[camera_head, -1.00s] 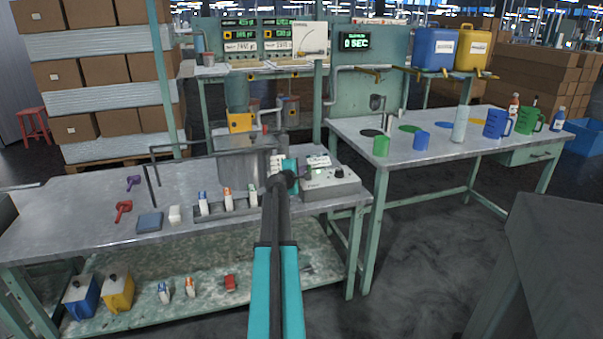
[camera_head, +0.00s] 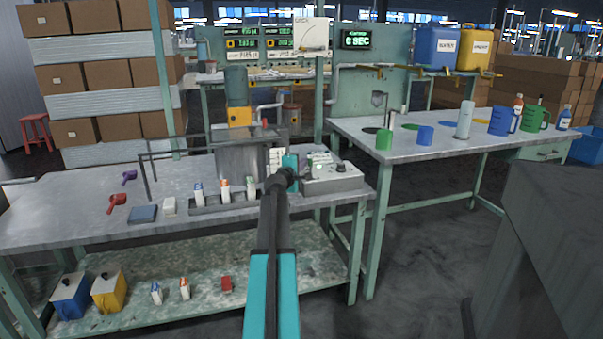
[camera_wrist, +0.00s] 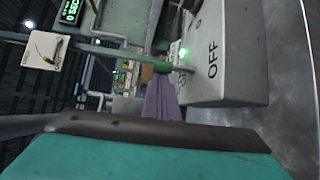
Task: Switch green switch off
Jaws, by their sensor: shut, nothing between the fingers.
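My gripper (camera_head: 290,166) is at the left side of the box, shut and empty. Its tips are largely hidden behind my arm, so contact with the switch cannot be told.
A metal pot (camera_head: 240,163) stands left of my gripper. A rack (camera_head: 225,204) with several small bottles is in front of it. Red and purple scoops lie further left. The right table (camera_head: 440,150) holds cups, jugs and bottles. Dark floor lies between the tables.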

